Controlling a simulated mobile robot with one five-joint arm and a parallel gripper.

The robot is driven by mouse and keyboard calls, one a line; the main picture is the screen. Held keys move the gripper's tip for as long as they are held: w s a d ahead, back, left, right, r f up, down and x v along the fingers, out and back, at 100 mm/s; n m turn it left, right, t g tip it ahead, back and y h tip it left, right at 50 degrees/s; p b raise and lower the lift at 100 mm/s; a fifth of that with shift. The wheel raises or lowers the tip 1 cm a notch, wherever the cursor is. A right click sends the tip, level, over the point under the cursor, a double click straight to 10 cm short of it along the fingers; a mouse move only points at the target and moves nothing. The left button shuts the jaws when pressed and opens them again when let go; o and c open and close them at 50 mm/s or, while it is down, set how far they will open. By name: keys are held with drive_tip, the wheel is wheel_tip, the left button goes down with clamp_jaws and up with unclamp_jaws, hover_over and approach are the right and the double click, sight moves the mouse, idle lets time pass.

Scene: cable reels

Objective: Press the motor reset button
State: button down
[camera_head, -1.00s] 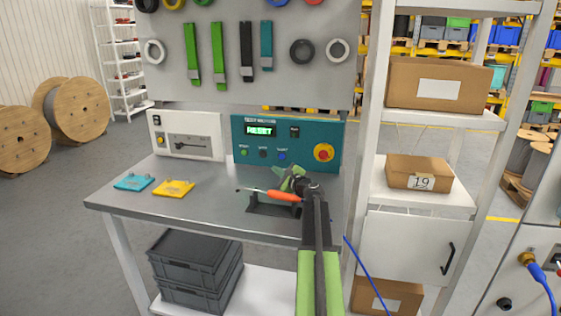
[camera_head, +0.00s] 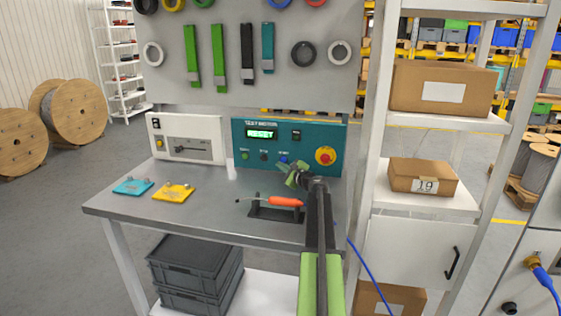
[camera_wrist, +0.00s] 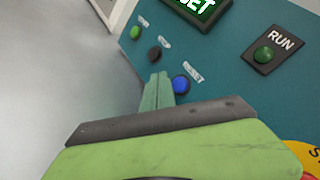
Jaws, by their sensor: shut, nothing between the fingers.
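The teal motor test panel (camera_head: 300,137) stands at the back of the grey bench, with a lit green display (camera_head: 261,133). In its lower row are a green button (camera_head: 245,155), a black button (camera_head: 264,156) and a blue button (camera_head: 283,158). The wrist view shows the blue button (camera_wrist: 181,85) close beside the fingertips, just to their right. The black button (camera_wrist: 155,54) is above the tips. My gripper (camera_head: 288,175) is shut and empty, its green fingers (camera_wrist: 158,92) pointing at the panel. I cannot tell whether they touch it.
A red stop knob on a yellow base (camera_head: 325,156) is right of the buttons. An orange-handled screwdriver (camera_head: 286,201) rests on a black stand (camera_head: 268,212) below my gripper. A white instrument box (camera_head: 187,138) stands left of the panel.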

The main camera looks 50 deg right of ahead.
drive_tip(key=shift+w+d, duration=0.2)
drive_tip(key=shift+d, duration=0.25)
drive_tip(key=shift+s+d, duration=0.1)
drive_tip(key=shift+d, duration=0.1)
idle(1.4)
drive_tip(key=shift+d, duration=0.1)
drive_tip(key=shift+w+d, duration=0.25)
drive_tip(key=shift+w, duration=0.05)
drive_tip(key=shift+w+d, duration=0.2)
drive_tip(key=shift+d, duration=0.15)
idle(0.6)
idle(0.4)
drive_tip(key=shift+s+a, duration=0.45)
drive_tip(key=shift+a, duration=0.25)
